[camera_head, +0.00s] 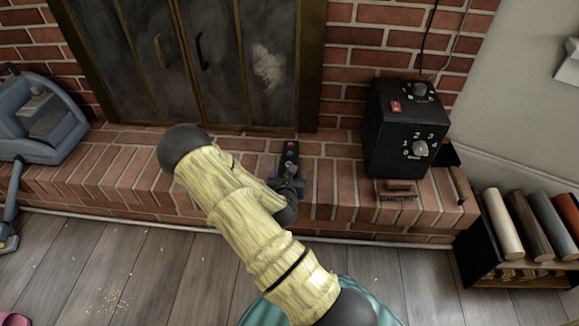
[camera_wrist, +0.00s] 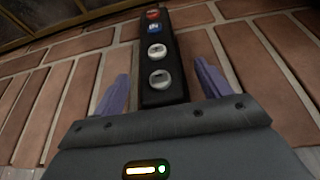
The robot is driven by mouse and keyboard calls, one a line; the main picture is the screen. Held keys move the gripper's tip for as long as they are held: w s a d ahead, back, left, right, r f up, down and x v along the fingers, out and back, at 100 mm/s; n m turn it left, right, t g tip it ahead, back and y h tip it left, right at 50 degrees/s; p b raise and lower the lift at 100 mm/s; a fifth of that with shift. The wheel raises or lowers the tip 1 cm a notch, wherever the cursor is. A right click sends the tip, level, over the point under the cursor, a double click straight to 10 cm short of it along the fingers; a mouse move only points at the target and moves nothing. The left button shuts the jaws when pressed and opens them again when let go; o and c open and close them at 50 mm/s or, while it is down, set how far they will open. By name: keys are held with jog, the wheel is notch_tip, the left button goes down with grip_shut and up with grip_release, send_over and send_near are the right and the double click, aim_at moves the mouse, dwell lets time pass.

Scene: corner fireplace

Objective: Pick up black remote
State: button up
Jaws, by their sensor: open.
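The black remote (camera_head: 290,155) lies on the brick hearth in front of the fireplace doors. It is a narrow black bar. In the wrist view the remote (camera_wrist: 168,98) shows a red and a blue button at its far end and two grey round buttons nearer. My gripper (camera_wrist: 160,85) is open, with one purple finger on each side of the remote's near part. A gap shows between each finger and the remote. In the head view my gripper (camera_head: 287,180) is at the remote's near end, partly hidden by my arm.
A black box with dials (camera_head: 402,128) stands on the hearth to the right, with a small brown-topped item (camera_head: 398,188) before it. A rack of rolls (camera_head: 510,240) is on the floor at right. A blue-grey device (camera_head: 42,120) is at left. Bricks around the remote are clear.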

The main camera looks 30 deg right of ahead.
jog(key=shift+x, duration=0.9)
jog(key=c, duration=1.2)
jog(key=shift+r, duration=0.1)
jog(key=shift+c, duration=0.2)
notch_tip(320, 180, up, 10)
jog(key=p, duration=0.6)
jog(key=shift+p, duration=0.4)
